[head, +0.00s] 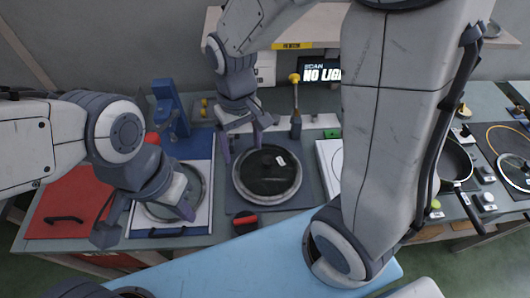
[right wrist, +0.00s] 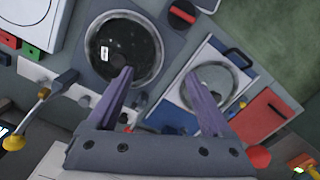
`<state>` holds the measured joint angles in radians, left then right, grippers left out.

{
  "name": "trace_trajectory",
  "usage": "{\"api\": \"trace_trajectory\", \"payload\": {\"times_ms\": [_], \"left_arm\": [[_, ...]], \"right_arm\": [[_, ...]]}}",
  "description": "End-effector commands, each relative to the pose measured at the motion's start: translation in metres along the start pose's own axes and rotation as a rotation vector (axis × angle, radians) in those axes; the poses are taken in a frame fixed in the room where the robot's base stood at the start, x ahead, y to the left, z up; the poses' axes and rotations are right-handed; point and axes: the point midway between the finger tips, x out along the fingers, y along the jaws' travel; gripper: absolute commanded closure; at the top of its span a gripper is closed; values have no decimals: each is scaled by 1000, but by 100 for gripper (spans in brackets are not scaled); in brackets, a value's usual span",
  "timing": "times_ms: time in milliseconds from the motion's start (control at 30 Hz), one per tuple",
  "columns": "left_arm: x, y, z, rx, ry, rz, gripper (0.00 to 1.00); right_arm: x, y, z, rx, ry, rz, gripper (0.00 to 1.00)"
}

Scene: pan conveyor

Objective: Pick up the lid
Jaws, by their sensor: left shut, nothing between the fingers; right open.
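A clear round lid (head: 192,180) lies on a white and blue tray at the left, partly hidden by my left gripper; it also shows in the right wrist view (right wrist: 212,88). A dark round pan or glass-topped cover (head: 268,180) with a bright rim and white label sits on a dark mat; it also shows in the right wrist view (right wrist: 125,50). My left gripper (head: 145,226) is shut and empty over the tray. My right gripper (head: 242,150) is open and empty above the dark round piece's upper left; its fingers (right wrist: 160,75) show spread apart in the wrist view.
The white and blue tray (head: 205,225) is beside a red panel (head: 65,200). A blue stand (head: 168,105) and a yellow-topped tool (head: 295,100) stand behind. A red-topped black block (head: 245,223) is in front. My right arm hides much of the middle right.

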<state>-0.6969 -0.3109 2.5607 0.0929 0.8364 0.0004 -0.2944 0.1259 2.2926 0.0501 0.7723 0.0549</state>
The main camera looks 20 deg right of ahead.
Motion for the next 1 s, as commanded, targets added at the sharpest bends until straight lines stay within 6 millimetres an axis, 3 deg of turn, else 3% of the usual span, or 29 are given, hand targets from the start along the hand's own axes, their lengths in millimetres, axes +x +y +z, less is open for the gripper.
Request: {"api": "trace_trajectory", "payload": {"times_ms": [33,100,200,300,600,833,1000], "left_arm": [[5,0,0,0,0,0,100],[7,0,0,0,0,0,100],[9,-1,0,0,0,0,100],[9,-1,0,1,0,0,100],[4,0,0,0,0,0,100],[-1,0,0,0,0,0,100],[-10,1,-1,0,0,0,100]], "right_arm": [[17,23,-15,79,-23,3,16],[33,47,-30,158,-39,5,16],[51,74,-43,238,-56,5,16],[63,88,-48,280,-65,5,16],[106,91,-47,289,-69,5,16],[122,92,-45,287,-69,5,16],[146,93,-42,288,-71,5,16]]}}
